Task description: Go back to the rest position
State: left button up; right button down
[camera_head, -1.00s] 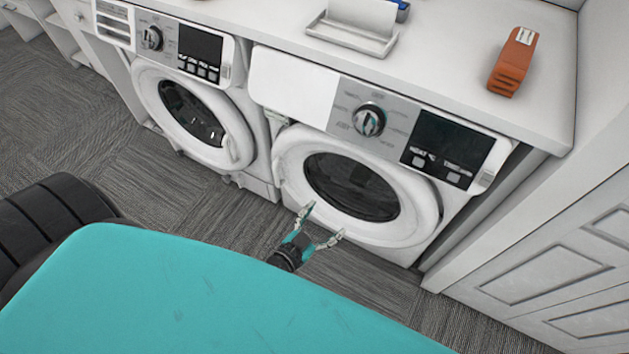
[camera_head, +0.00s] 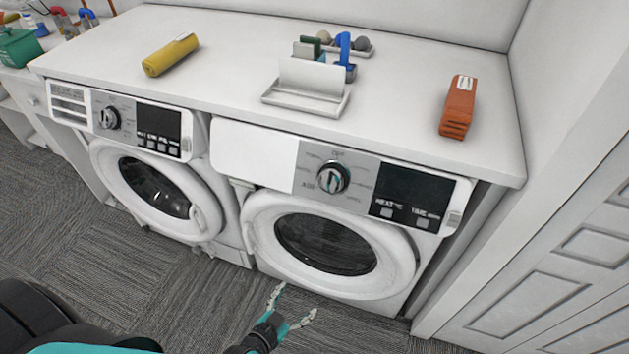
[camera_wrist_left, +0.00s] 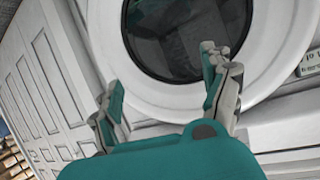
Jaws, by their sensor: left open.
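My left gripper (camera_head: 289,308) is low in the head view, in front of the right-hand machine (camera_head: 327,245). Its two fingers are spread with nothing between them. In the left wrist view the gripper (camera_wrist_left: 165,95) is also open and empty, with the round door (camera_wrist_left: 265,60) of a machine beyond the fingertips. The gripper looks apart from the door, though the exact gap is hard to judge. My right gripper does not show in either view.
A white counter (camera_head: 235,50) runs above both machines. It holds a yellow roll (camera_head: 168,57), a white tray (camera_head: 305,92) and an orange object (camera_head: 458,108). The left machine (camera_head: 155,188) is shut. A panelled white door or cabinet (camera_head: 545,290) stands at right. Carpet (camera_head: 100,265) is open at left.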

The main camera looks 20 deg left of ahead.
pick_arm(q)
jog(key=s+a+f+g+y, duration=0.1)
jog(key=s+f+g, duration=0.2)
jog(key=s+f, duration=0.3)
jog(key=s+a+f+g, duration=0.2)
jog(key=s+f, duration=0.2)
jog(key=f, duration=0.4)
jog(key=s+a+f+g, duration=0.1)
jog(key=s+f+g, duration=0.1)
jog(key=s, duration=0.4)
jog(key=s+a+f+n+g+y, duration=0.1)
jog(key=s+f+g, duration=0.1)
jog(key=s+f, duration=0.2)
jog(key=s+f+g, duration=0.2)
jog(key=s+f, duration=0.2)
jog(key=s, duration=0.5)
jog(key=shift+a+g+y, duration=0.4)
jog(key=shift+s, duration=0.1)
